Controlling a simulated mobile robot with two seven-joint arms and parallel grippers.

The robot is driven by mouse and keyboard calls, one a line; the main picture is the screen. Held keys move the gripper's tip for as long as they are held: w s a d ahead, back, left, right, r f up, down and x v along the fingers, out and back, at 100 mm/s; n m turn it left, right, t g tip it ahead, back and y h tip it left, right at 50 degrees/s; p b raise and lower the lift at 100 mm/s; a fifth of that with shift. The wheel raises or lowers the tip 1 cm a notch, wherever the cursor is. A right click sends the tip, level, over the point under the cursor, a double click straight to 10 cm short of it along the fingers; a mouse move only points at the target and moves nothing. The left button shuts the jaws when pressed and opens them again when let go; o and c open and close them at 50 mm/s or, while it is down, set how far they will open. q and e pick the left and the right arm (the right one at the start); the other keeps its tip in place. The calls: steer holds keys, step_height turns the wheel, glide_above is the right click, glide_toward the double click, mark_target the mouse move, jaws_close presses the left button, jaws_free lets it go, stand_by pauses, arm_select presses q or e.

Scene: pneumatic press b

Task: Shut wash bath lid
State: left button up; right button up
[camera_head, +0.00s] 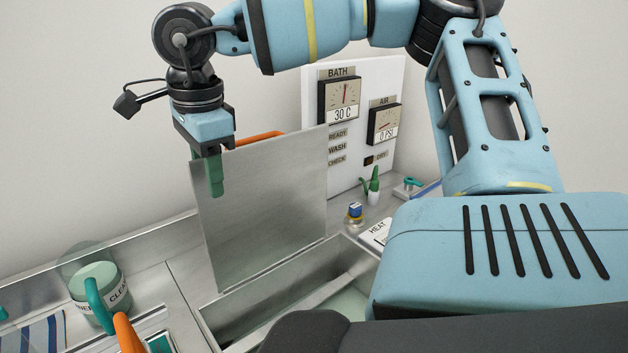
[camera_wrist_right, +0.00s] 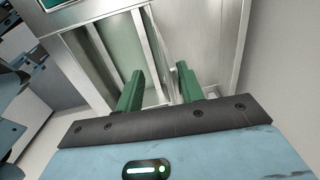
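The wash bath lid (camera_head: 268,200) is a flat grey metal panel standing raised, nearly upright, at the far side of the open bath (camera_head: 262,308). An orange bar (camera_head: 260,138) shows partly behind its top edge. My right gripper (camera_head: 215,180) hangs at the lid's upper left, and one green finger overlaps the panel's near face. I cannot tell whether it touches. My left gripper is not in view.
A gauge panel (camera_head: 395,75) stands behind the bath at right. A jar labelled CLEANER (camera_head: 108,290) with a teal handle stands at left, near an orange handle (camera_head: 128,335).

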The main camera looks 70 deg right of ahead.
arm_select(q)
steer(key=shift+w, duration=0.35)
arm_select(e)
steer(key=shift+s, duration=0.1)
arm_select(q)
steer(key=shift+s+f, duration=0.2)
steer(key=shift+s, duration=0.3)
arm_select(e)
steer(key=s, duration=0.1)
steer(key=s+a, duration=0.2)
steer(key=shift+s+f, duration=0.2)
steer(key=shift+f, duration=0.1)
arm_select(q)
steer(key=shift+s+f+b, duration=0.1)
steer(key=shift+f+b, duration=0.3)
steer(key=shift+b, duration=0.15)
arm_select(e)
steer(key=s, duration=0.1)
steer(key=s+a, duration=0.1)
steer(key=s+f, duration=0.1)
steer(key=shift+s+a, duration=0.2)
steer(key=shift+a, duration=0.2)
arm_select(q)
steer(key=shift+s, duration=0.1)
arm_select(e)
steer(key=shift+f, duration=0.1)
